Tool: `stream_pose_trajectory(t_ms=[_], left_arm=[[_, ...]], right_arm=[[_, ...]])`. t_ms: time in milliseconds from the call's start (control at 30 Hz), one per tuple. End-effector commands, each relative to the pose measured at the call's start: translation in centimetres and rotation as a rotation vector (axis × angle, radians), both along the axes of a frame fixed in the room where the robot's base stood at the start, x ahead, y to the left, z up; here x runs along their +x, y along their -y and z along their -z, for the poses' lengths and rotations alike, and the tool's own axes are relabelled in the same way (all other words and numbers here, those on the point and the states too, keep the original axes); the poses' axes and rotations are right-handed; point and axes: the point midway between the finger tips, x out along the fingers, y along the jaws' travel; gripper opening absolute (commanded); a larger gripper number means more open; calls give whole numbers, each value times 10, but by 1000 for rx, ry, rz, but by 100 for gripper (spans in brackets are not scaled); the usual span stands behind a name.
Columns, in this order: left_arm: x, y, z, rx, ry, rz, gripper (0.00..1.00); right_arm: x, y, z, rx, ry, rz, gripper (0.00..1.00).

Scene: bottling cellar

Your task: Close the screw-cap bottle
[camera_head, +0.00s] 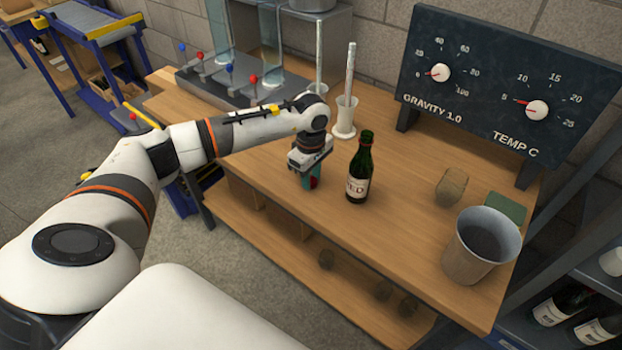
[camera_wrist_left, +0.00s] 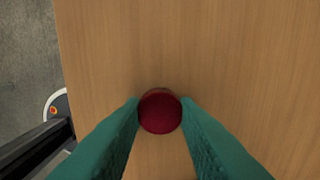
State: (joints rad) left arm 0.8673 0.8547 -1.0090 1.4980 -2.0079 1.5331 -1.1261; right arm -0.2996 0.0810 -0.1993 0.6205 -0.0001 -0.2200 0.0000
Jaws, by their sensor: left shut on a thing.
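A dark green bottle (camera_head: 359,168) with a white label stands upright on the wooden bench. Its mouth looks open, with no cap on it. My left gripper (camera_head: 310,182) is left of the bottle, pointing down close to the bench top. Its teal fingers are shut on a dark red round cap (camera_wrist_left: 160,111), which shows between the fingertips in the left wrist view. The cap also shows as a bit of red in the head view (camera_head: 314,183). I cannot tell whether the cap touches the bench. My right gripper is not in view.
Behind the bottle are a white stand (camera_head: 344,131) with an upright tube and a dial panel (camera_head: 470,105). A cork-coloured jar (camera_head: 451,187), a green pad (camera_head: 506,208) and a grey bucket (camera_head: 468,262) are to the right. The bench's front middle is clear.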

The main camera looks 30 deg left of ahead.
Motion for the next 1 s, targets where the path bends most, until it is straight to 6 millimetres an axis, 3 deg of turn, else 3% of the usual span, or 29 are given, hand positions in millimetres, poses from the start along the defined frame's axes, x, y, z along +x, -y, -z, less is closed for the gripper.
stream_pose_trajectory(t_ms=[167, 600, 1000], left_arm=[[1, 0, -12, 0, 3, 0, 7], [1, 0, -91, 0, 3, 0, 7], [0, 0, -100, 0, 0, 0, 7]], right_arm=[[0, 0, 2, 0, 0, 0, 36], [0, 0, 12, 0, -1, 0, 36], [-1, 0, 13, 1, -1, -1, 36]])
